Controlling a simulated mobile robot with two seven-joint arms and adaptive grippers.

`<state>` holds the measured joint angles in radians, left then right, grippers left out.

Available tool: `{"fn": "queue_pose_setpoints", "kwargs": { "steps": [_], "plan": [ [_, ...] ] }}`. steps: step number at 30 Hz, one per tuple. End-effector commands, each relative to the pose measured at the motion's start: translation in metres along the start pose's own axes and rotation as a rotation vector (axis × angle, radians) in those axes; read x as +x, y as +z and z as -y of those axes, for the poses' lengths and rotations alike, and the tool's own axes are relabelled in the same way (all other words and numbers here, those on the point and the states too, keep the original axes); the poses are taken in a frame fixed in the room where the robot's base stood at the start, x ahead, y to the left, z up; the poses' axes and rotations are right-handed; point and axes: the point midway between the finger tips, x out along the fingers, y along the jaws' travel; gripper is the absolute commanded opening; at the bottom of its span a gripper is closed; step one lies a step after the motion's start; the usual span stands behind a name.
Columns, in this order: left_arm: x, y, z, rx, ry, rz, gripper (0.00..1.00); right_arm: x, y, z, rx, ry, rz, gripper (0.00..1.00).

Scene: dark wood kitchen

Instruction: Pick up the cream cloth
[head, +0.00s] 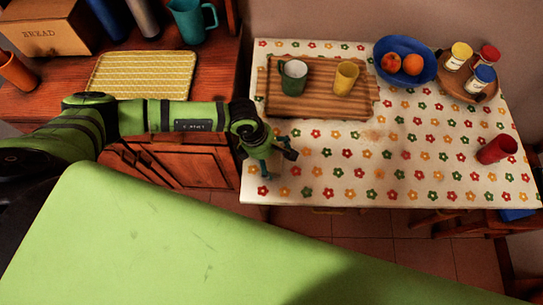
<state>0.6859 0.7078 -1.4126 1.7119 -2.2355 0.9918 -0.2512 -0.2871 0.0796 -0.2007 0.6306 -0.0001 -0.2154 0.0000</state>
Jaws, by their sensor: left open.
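The cream cloth (373,136) is hard to make out. A pale, faintly tan patch that looks like it lies flat on the flowered tablecloth, just in front of the striped wooden board. Its edges blend into the tablecloth. My left gripper (279,164) is over the near left part of the table, to the left of the patch and apart from it. Its fingers are spread and nothing shows between them. My right gripper is not in view.
The wooden board (318,101) carries a green-and-white mug (293,78) and a yellow cup (346,78). A blue fruit bowl (397,49), a round tray of jars (480,90) and a red cup (497,149) stand on the table (430,180). Its front middle is clear.

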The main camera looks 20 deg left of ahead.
Motion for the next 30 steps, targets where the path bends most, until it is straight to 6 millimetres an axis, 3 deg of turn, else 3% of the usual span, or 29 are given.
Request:
{"fn": "queue_pose_setpoints", "kwargs": {
  "steps": [2, 4, 7, 13, 22, 30],
  "plan": [
    [0.0, 0.0, 0.0, 0.0, 0.0, 0.0, 0.96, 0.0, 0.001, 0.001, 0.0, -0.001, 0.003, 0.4],
    [0.0, 0.0, 0.0, 0.0, 0.0, 0.0, 0.69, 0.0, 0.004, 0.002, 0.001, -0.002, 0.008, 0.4],
    [0.0, 0.0, 0.0, 0.0, 0.0, 0.002, 0.55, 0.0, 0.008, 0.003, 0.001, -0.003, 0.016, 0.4],
    [0.001, 0.001, 0.001, 0.0, -0.002, 0.002, 0.54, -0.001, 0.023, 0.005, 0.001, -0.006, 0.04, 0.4],
    [-0.002, 0.002, 0.002, 0.0, -0.004, 0.004, 0.54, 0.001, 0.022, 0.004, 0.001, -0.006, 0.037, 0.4],
    [-0.035, 0.011, -0.001, 0.002, 0.003, 0.005, 0.54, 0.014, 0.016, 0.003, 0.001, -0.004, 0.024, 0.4]
  ]
}}
